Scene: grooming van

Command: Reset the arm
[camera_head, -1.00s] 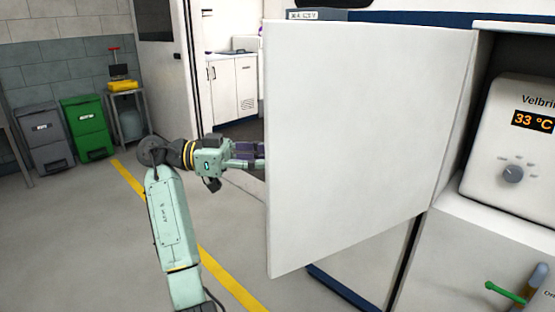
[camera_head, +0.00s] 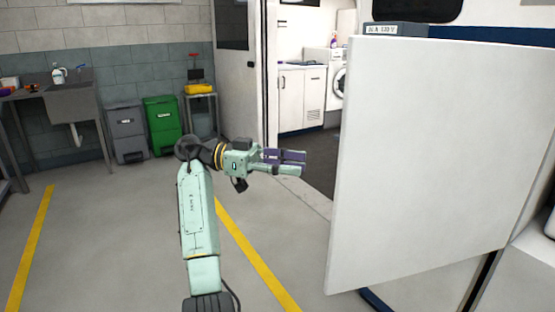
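My gripper (camera_head: 303,163) is at the end of my raised mint-green arm, near the middle of the view. It points right, toward the white door panel (camera_head: 430,170), and a visible gap of floor and doorway lies between its fingertips and the panel's left edge. The two fingers show as a dark purple one and a mint-green one, seen from the side. I see nothing held between them, but the side angle hides how far apart they are.
The open white panel fills the right side. A grey bin (camera_head: 126,135), a green bin (camera_head: 163,127) and a sink (camera_head: 72,101) stand along the back wall. A doorway shows a white cabinet (camera_head: 302,98) and a washing machine (camera_head: 327,75). The floor at left is clear.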

